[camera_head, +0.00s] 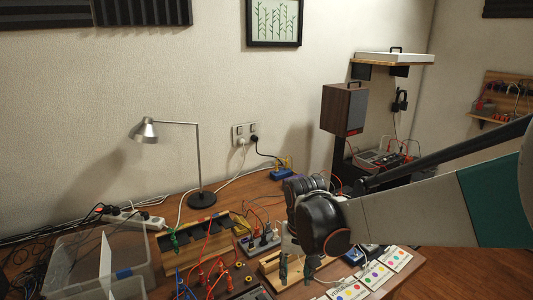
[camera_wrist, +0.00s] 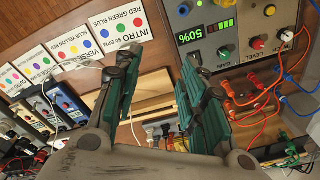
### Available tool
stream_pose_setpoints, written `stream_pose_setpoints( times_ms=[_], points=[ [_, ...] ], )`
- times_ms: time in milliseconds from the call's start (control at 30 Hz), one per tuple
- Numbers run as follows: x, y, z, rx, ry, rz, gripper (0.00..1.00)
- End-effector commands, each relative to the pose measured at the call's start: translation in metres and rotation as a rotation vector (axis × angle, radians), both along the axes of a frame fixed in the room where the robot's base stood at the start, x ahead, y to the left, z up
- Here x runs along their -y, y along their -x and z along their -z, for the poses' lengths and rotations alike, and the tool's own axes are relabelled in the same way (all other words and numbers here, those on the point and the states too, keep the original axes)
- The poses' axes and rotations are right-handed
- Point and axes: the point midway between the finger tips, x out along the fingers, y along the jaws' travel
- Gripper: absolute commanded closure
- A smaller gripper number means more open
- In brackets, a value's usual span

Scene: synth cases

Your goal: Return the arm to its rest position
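My arm reaches in from the right in the head view. My gripper (camera_head: 296,277) hangs low over the table (camera_head: 262,190), fingers pointing down near a light wooden holder (camera_head: 268,265). In the wrist view my gripper (camera_wrist: 160,62) has its two green-padded fingers spread apart. I see nothing held between them. The wooden holder (camera_wrist: 160,95) shows between and behind the fingers. I cannot tell the exact height of the fingertips above it. My gripper's body hides part of the table behind it.
Printed cards with coloured dots (camera_head: 378,272) lie right of the gripper. A grey box with a green 50% display (camera_wrist: 208,32) and cabled jacks is close by. A desk lamp (camera_head: 200,198), clear bin (camera_head: 92,268) and power strip (camera_head: 134,218) stand left. A speaker (camera_head: 344,108) stands behind.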

Motion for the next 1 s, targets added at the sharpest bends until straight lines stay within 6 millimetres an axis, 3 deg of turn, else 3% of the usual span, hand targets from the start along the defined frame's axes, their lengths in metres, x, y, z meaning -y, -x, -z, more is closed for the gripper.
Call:
stream_pose_setpoints(
  times_ms=[33,133,500,733,1000],
  points=[
    [0.023,0.010,-0.004,0.012,-0.001,0.019,0.62],
    [0.047,0.026,-0.021,0.052,-0.006,0.026,0.62],
    [0.086,0.082,-0.085,0.260,-0.017,0.008,0.62],
    [0.107,0.119,-0.106,0.390,-0.007,-0.001,0.62],
    [0.123,0.152,-0.115,0.516,0.015,-0.011,0.62]
  ],
)
